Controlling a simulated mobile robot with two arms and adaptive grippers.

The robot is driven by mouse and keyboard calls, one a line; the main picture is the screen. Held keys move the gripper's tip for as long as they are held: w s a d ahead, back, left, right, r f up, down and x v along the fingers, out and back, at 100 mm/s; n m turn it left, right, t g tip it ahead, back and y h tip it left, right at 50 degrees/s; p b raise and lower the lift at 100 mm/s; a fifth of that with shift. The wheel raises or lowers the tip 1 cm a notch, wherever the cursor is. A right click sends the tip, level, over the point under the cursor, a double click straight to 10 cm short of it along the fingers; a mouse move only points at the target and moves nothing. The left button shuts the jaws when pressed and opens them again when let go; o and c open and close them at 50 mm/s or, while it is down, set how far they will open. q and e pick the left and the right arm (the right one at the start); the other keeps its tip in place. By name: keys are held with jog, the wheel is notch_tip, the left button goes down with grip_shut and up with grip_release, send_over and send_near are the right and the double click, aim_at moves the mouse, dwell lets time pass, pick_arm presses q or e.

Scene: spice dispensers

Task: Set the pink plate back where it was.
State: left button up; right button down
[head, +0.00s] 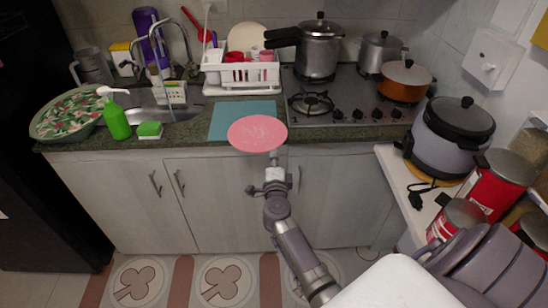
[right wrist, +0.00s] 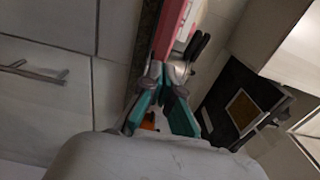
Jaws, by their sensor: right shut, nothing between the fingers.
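The pink plate (head: 257,133) lies at the front edge of the counter, partly over the blue mat (head: 228,112), and its near rim reaches the counter's front edge. My right gripper (head: 274,159) is just in front of the plate's near rim, shut with nothing held. In the right wrist view the plate (right wrist: 172,30) shows as a thin pink band, edge-on, just beyond the fingertips (right wrist: 166,72). I cannot tell whether the fingertips touch the rim. My left gripper is not in view.
A white dish rack (head: 240,74) stands behind the mat. The stove (head: 345,108) with pots is to the right. A green bottle (head: 117,120) and a green sponge (head: 150,129) are left, near the sink. A side shelf at right holds a grey cooker (head: 452,140).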

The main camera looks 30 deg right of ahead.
aim_at(257, 146)
jog(key=w, duration=0.2)
jog(key=w+a+b, duration=0.1)
jog(key=w, duration=0.3)
jog(key=shift+w+a+f+b, duration=0.1)
jog(key=shift+w+a+b, duration=0.2)
jog(key=shift+w, duration=0.3)
